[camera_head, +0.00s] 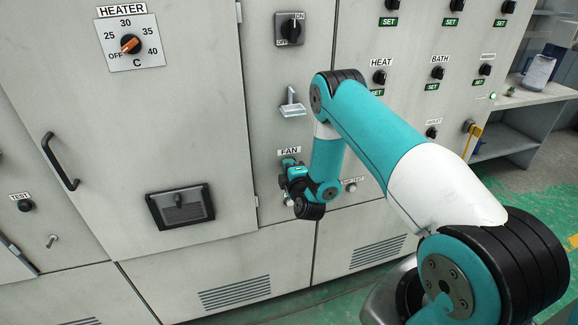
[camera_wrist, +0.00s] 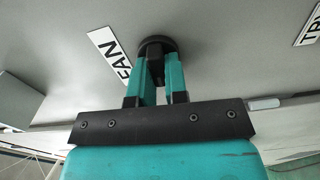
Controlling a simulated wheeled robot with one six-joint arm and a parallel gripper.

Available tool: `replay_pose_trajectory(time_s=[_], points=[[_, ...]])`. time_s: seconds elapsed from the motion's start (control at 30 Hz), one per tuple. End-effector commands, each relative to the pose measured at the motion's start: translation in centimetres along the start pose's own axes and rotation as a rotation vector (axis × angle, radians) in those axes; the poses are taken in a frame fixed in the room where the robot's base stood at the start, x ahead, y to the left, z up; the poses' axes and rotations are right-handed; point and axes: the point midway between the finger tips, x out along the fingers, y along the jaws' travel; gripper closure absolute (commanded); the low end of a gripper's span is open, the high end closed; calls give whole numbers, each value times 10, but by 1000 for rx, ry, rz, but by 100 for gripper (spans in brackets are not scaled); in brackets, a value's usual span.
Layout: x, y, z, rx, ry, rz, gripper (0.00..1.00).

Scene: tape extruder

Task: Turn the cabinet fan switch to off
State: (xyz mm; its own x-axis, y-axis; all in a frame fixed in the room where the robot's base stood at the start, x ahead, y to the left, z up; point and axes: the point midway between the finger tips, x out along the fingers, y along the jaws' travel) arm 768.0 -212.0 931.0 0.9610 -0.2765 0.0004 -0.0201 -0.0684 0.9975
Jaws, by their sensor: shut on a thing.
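The fan switch (camera_wrist: 157,48) is a round black knob on the grey cabinet panel, beside the FAN label (camera_wrist: 110,55) in the wrist view. My gripper (camera_wrist: 160,72) is shut on this knob, its two teal fingers on either side. The fingers cover much of the knob, so its pointer and setting cannot be read. In the head view, my gripper (camera_head: 289,166) is at the panel just under the FAN label (camera_head: 290,151), and the knob is mostly hidden by it.
A heater dial (camera_head: 130,44) with an orange pointer is at upper left. A black ON/OFF switch (camera_head: 290,29) and a pale latch handle (camera_head: 291,104) are above the fan label. A black door handle (camera_head: 61,162) stands out at left. More knobs line the right panel.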

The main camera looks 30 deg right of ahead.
Motion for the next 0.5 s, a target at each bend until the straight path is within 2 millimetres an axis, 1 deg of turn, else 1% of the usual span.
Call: replay_pose_trajectory(time_s=[0.2,0.5], points=[[-1,-2,0,-57,0,-5,100],[-1,-3,0,-73,0,-5,100]])
